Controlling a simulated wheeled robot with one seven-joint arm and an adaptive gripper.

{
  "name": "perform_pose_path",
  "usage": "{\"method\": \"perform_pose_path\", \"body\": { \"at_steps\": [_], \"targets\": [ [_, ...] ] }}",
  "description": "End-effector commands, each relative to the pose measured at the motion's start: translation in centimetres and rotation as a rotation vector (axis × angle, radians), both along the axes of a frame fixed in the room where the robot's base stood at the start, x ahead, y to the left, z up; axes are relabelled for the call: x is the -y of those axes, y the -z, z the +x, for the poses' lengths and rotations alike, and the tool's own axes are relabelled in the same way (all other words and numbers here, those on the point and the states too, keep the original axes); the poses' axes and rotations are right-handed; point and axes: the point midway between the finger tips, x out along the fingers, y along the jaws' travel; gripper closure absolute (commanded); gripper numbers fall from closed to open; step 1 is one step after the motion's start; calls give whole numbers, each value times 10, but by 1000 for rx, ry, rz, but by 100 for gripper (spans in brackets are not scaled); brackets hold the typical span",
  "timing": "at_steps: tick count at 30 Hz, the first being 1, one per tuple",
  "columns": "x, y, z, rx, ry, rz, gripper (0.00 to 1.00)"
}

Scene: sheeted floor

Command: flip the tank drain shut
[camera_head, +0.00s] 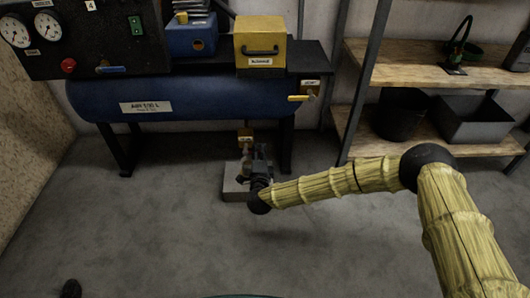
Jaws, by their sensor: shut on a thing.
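A long blue air tank (215,100) on dark legs stands against the back wall, with a white label on its front. Below its right part, near the floor, a small fitting with a yellowish tag (245,138) hangs above a grey block (234,188). My gripper (247,160) reaches in low under the tank at this fitting, and appears shut on a part of it. The drain's handle is mostly hidden by the gripper and wrist, so its angle cannot be made out.
A yellow-handled valve (300,98) sticks out at the tank's right end. A gauge panel (80,38), a blue box (192,35) and a yellow box (260,43) are above the tank. A wooden shelf (400,142) with bins stands right. The floor in front is mostly clear.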

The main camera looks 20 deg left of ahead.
Motion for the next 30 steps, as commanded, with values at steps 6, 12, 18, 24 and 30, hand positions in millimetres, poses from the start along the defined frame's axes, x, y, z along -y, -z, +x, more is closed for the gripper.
{"method": "perform_pose_path", "body": {
  "at_steps": [6, 12, 18, 24, 30],
  "targets": [
    [1, 3, -2, -4, 0, 0, 100],
    [1, 2, -1, -4, 0, -1, 63],
    [0, 1, -1, -2, 0, 0, 62],
    [2, 1, -4, -2, 0, -1, 62],
    [11, 1, -25, -3, -1, 0, 62]
  ]
}}
